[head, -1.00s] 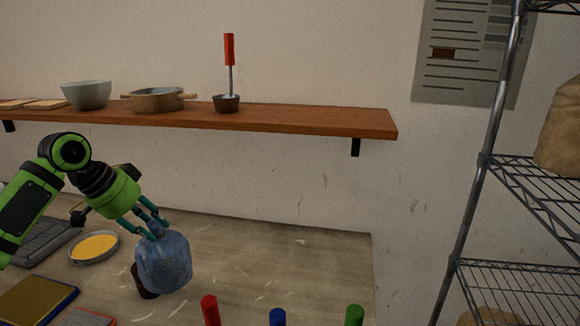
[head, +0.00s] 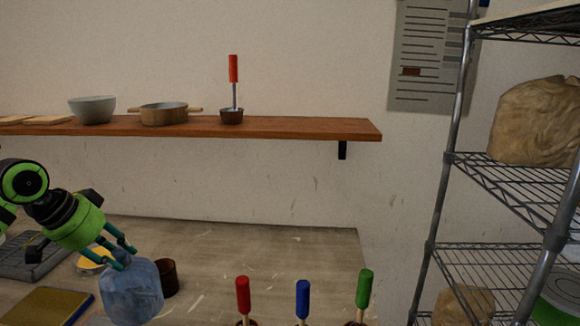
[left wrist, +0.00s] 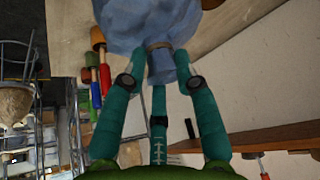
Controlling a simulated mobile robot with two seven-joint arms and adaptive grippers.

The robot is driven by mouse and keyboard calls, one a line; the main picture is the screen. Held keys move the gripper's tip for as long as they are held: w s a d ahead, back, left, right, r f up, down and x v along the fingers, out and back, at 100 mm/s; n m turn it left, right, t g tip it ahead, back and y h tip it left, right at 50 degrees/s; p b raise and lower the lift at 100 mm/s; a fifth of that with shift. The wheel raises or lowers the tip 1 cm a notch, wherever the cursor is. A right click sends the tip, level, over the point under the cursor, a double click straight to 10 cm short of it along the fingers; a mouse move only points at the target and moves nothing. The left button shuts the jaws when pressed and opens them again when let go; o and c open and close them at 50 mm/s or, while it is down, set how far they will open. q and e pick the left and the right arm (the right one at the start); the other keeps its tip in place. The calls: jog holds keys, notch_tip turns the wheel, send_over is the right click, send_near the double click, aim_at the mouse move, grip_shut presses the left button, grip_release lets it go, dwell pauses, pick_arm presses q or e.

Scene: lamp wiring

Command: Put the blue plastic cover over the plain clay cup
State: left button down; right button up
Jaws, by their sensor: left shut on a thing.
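The blue plastic cover (head: 131,294) is a crumpled, translucent bag-like dome with a gathered neck on top. My left gripper (head: 119,256) is shut on that neck from above and holds the cover upright. The cover also shows at the top of the left wrist view (left wrist: 145,25), its neck between the fingers (left wrist: 157,78). A dark brown cup (head: 169,277), which looks like the plain clay cup, stands on the table just right of and behind the cover. The cover hides the cup's left edge and is beside it, not over it. My right gripper is not in view.
Tools with red (head: 242,294), blue (head: 302,298) and green (head: 364,288) handles stand upright at the front. A yellow-filled dish (head: 92,260) and a book-like block (head: 50,306) lie left. A wire rack (head: 440,210) stands right. The table's back right is clear.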

aim_at(138, 270)
pick_arm(q)
jog(key=d, duration=0.3)
jog(key=shift+w+d+r+n, duration=0.15)
jog(key=shift+w+d+n, duration=0.05)
jog(key=shift+n, duration=0.1)
jog(key=s+d+f+n+t+y, duration=0.1)
jog(key=s+d+n+y, duration=0.2)
jog(key=s+d+n, duration=0.3)
jog(key=s+d, duration=0.3)
jog(key=d, duration=0.3)
jog(key=shift+s+d, duration=0.25)
jog(key=shift+s, duration=0.15)
jog(key=shift+a, duration=0.1)
